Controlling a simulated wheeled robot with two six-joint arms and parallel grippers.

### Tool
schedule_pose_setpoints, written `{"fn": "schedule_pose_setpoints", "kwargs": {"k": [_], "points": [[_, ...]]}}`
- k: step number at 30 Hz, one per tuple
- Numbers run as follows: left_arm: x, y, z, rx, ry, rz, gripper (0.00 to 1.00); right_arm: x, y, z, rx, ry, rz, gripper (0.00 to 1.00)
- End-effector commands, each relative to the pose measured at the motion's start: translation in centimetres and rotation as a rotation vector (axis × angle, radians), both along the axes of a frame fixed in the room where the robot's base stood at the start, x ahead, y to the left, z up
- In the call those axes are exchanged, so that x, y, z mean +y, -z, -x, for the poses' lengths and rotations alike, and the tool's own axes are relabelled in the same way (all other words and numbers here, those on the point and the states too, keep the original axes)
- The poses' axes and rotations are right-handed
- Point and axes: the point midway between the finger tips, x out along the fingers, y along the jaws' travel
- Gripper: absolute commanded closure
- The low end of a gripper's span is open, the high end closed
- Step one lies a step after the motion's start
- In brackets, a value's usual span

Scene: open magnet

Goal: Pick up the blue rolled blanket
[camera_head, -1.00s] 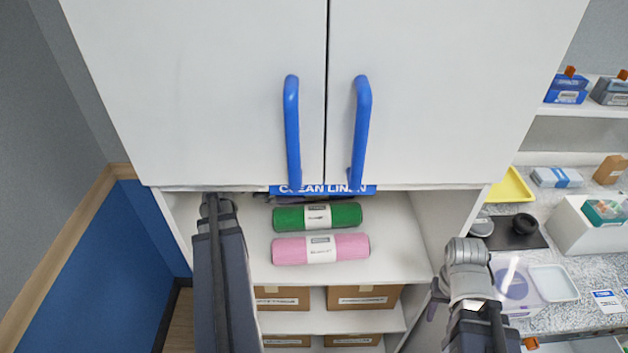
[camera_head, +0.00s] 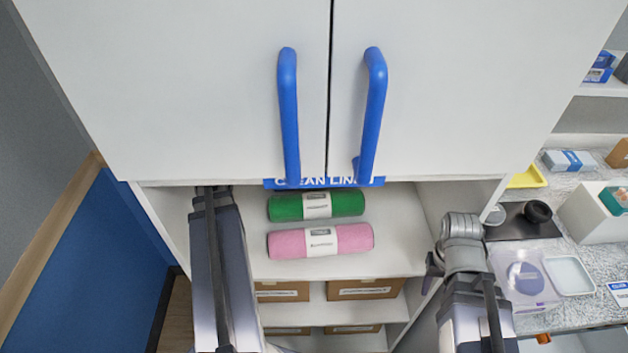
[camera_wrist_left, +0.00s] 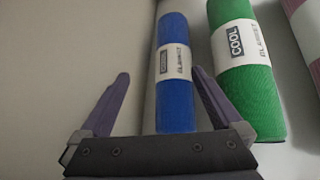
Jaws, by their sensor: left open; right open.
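The blue rolled blanket (camera_wrist_left: 175,85) with a white label band shows in the left wrist view, lying on the shelf beside the green roll. My left gripper (camera_wrist_left: 160,74) is open, with its purple fingers apart on either side of the blanket's near part; no contact is clear. In the head view, the blue blanket and left gripper are hidden behind the cabinet front, and only my left arm shows reaching in. My right gripper (camera_head: 434,268) is partly seen beside the shelf's right side; it is open and holds nothing visible.
A green roll (camera_head: 285,207) and a pink roll (camera_head: 288,245) lie on the shelf (camera_head: 395,245). Closed cabinet doors with blue handles (camera_head: 290,110) overhang it. Cardboard boxes (camera_head: 365,289) sit below. A counter with containers (camera_head: 570,275) is at right.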

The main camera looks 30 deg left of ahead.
Motion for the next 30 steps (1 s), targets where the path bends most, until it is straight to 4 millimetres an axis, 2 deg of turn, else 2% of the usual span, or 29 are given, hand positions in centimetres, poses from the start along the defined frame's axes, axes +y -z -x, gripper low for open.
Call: {"fn": "schedule_pose_setpoints", "kwargs": {"k": [1, 10, 20, 30], "points": [[0.0, 1.6, 0.0, 0.000, 0.000, 0.000, 0.00, 0.0, 1.5, 0.0, 0.000, 0.000, 0.000, 0.50], [0.0, 5.5, 0.0, 0.000, 0.000, 0.000, 0.00, 0.0, 5.5, 0.0, 0.000, 0.000, 0.000, 0.50], [-0.7, 6.1, -1.3, 0.001, 0.001, 0.000, 0.00, 0.0, 6.1, 0.0, 0.000, 0.000, 0.000, 0.50], [-2.6, 8.7, -5.1, 0.000, 0.002, -0.001, 0.00, 0.0, 8.7, 0.0, 0.000, 0.000, 0.000, 0.50]]}}
